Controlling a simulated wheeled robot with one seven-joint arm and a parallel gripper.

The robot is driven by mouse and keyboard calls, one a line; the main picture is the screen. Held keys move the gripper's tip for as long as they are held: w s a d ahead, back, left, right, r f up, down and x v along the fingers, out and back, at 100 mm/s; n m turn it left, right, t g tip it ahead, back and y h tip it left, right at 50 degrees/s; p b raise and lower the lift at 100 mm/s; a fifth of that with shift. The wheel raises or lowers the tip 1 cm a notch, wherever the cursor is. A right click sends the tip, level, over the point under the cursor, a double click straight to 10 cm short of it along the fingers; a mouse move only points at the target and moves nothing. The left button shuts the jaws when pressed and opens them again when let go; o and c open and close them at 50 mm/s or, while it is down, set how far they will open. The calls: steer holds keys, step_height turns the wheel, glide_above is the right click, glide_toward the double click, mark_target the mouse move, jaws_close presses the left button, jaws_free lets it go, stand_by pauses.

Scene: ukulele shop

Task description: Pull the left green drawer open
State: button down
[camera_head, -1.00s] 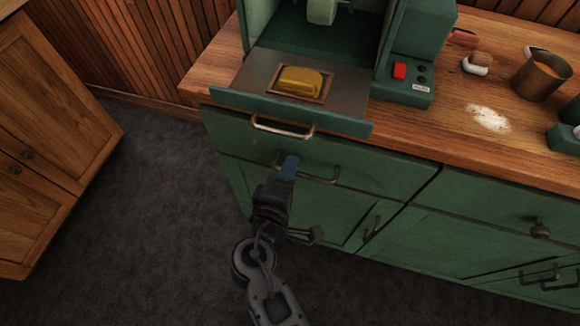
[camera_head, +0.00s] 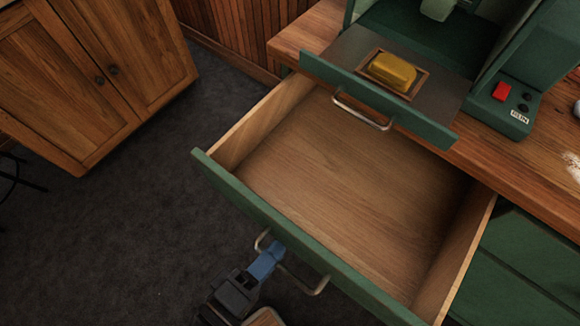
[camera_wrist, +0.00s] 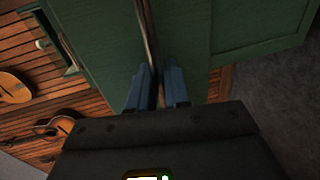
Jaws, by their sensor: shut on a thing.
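The left green drawer (camera_head: 290,238) stands far out from the green cabinet, and its bare wooden inside (camera_head: 340,190) is empty. Its metal bar handle (camera_head: 312,285) is on the front panel. My gripper (camera_head: 266,262) is at this handle, with its blue fingers closed around the bar. In the wrist view my gripper (camera_wrist: 160,85) shows its two blue fingers on either side of the handle bar (camera_wrist: 148,40), against the green drawer front (camera_wrist: 105,45). Part of the handle is hidden behind the fingers.
Above the drawer, a green-fronted tray (camera_head: 375,98) with its own handle juts out, holding a yellow block (camera_head: 392,72). A green machine with a red switch (camera_head: 502,91) stands on the wooden counter. A wooden cabinet (camera_head: 90,75) is at the left. Dark floor (camera_head: 110,235) lies clear between.

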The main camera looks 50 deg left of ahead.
steer(key=shift+f+v, duration=0.2)
steer(key=shift+v, duration=0.8)
steer(key=c, duration=1.3)
jaws_free()
steer(key=shift+s, duration=0.1)
steer(key=v, duration=0.7)
steer(key=shift+s+d+b, duration=0.1)
steer(key=shift+s+b, duration=0.15)
steer(key=shift+b, duration=0.15)
